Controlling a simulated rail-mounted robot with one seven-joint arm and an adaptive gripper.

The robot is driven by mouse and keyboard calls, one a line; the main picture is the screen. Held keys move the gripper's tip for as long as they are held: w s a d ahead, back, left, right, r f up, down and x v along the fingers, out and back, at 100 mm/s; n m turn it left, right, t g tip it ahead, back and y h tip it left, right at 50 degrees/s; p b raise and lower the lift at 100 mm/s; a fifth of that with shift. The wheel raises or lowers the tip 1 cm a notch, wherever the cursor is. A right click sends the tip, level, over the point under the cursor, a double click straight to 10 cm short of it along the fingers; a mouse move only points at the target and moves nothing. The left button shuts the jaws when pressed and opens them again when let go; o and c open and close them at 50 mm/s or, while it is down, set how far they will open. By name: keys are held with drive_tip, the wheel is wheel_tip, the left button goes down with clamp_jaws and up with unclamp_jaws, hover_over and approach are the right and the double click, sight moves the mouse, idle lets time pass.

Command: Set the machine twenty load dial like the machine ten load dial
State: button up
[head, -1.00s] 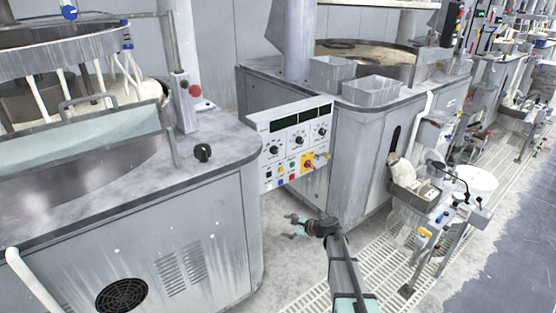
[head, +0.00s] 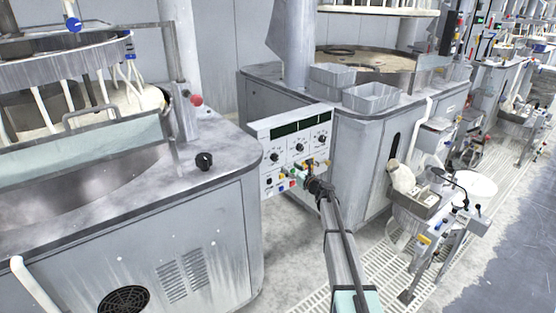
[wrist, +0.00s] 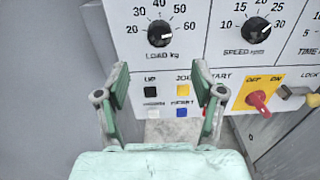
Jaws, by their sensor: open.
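A control panel (head: 290,140) stands between two machines in the head view. Its load dial (head: 274,157) is the leftmost of three black knobs. In the wrist view the load dial (wrist: 160,33), labelled LOAD kg, sits at the upper middle with marks from 20 to 60. A white mark shows on the right of its knob, roughly toward 60. My gripper (wrist: 160,82) is open and empty, its fingers below the dial and apart from it. In the head view my gripper (head: 303,173) is in front of the panel's lower part. No machine numbers are readable.
A speed dial (wrist: 256,30) is right of the load dial. Below are several coloured buttons and a red switch (wrist: 258,99) on a yellow plate. A machine with a black knob (head: 204,160) on its top stands left. Grey bins (head: 370,97) sit on the right machine.

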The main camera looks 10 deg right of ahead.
sight(276, 158)
drive_tip(key=p+x, duration=0.1)
drive_tip(key=x, duration=0.9)
drive_tip(key=shift+p, duration=0.3)
drive_tip(key=c, duration=1.1)
